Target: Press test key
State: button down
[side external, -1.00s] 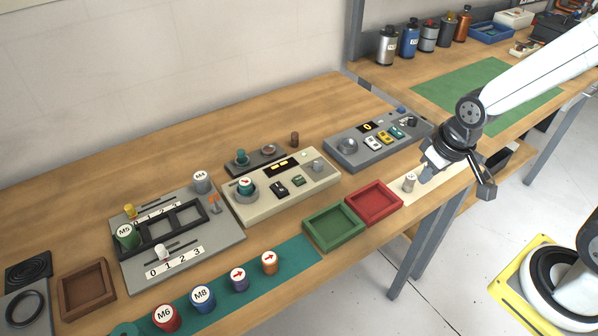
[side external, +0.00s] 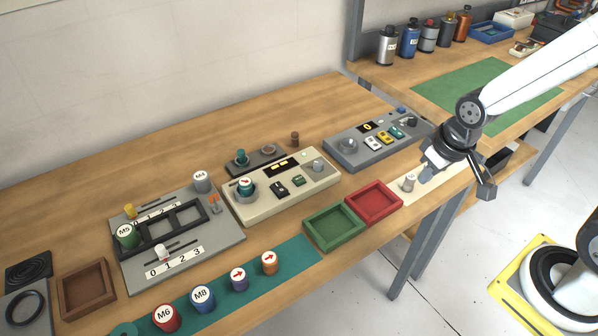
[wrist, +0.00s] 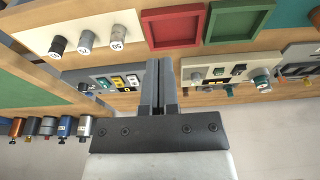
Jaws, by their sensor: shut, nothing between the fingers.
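My gripper (side external: 426,174) is shut and empty, above the right part of the bench near its front edge. Its closed fingers also show in the wrist view (wrist: 160,64). A grey panel (side external: 352,158) at the back right has a dark display, a knob and small white, yellow and teal keys (side external: 383,138). A beige tester (side external: 262,208) at mid-bench has a display, a dark key (side external: 279,189), a green key (side external: 299,181) and a teal cylinder in a round socket. I cannot read which key is marked test. My gripper is apart from both panels.
A grey cylinder (side external: 409,184) stands on a pale strip close beside my gripper. Red (side external: 374,214) and green (side external: 334,243) trays lie in front of the panels. Several labelled cylinders stand on a teal strip (side external: 300,251). A slider panel (side external: 228,236) is at left.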

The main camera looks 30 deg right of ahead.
dwell(0.3)
jog(key=n+t+y, duration=0.2)
jog(key=n+t, duration=0.4)
jog(key=n, duration=0.5)
send_over(302, 180)
jog(key=shift+f, duration=0.3)
jog(key=shift+f, duration=0.15)
jog(key=shift+f, duration=4.25)
